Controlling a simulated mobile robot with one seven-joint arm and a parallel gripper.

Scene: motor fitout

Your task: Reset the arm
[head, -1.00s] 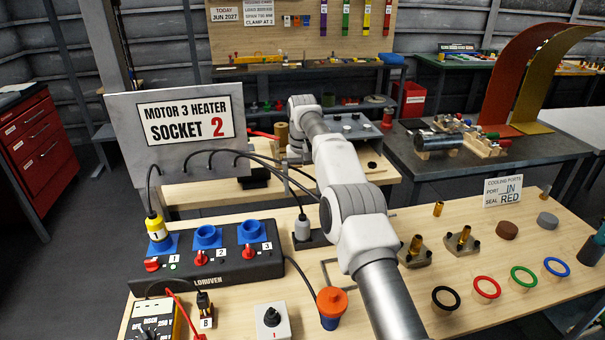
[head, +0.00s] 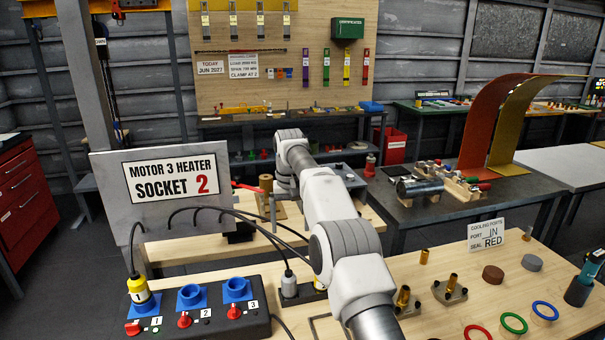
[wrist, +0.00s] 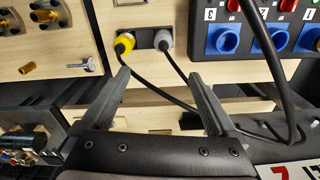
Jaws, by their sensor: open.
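My arm (head: 330,205) reaches away from the lower right over the benches in the head view. My gripper there is mostly hidden behind the arm links and cables. In the wrist view my gripper (wrist: 159,76) is open, its two fingers apart with nothing between them. Beyond the fingertips a yellow plug (wrist: 123,45) and a grey plug (wrist: 165,41) stand side by side in a dark holder. The grey plug also shows in the head view (head: 289,284). Another yellow plug (head: 139,290) sits in blue socket 1.
The socket box (head: 200,326) and the heater sign (head: 178,181) stand at left, with cables looping close to my arm. Brass fittings (head: 450,287), colored rings (head: 513,323) and a port card (head: 486,235) are at right. A dark bench (head: 440,215) stands behind.

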